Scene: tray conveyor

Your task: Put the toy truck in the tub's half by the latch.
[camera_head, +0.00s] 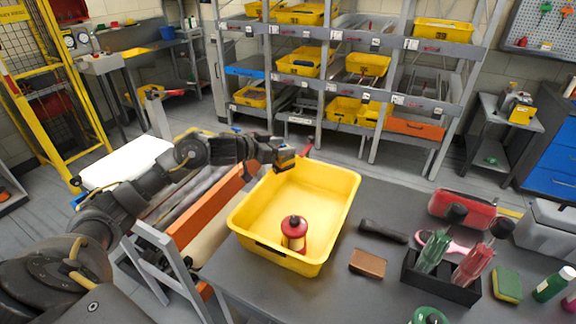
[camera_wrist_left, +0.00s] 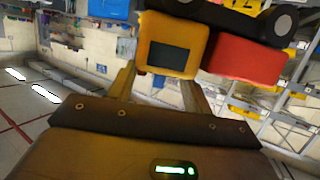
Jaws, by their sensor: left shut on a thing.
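The toy truck has a yellow cab with a dark window (camera_wrist_left: 172,45), a red bed (camera_wrist_left: 243,58) and dark wheels. My left gripper (camera_head: 287,160) is shut on it above the far-left rim of the yellow tub; in the head view mainly a red bit of the truck (camera_head: 306,150) shows. In the left wrist view the gripper (camera_wrist_left: 160,92) has the yellow cab between its fingers. The tub (camera_head: 335,215) stands on the grey table. A red-topped bottle-like object (camera_head: 294,228) stands inside its near part. A dark patch (camera_head: 268,248) marks the near wall; I cannot tell whether it is the latch. My right gripper is out of view.
Right of the tub lie a black tool (camera_head: 383,231), a brown block (camera_head: 368,263), a black holder (camera_head: 440,281) with green and red tools, a red case (camera_head: 463,208) and a sponge (camera_head: 507,284). An orange-sided conveyor (camera_head: 207,212) runs left of the tub. Shelves stand behind.

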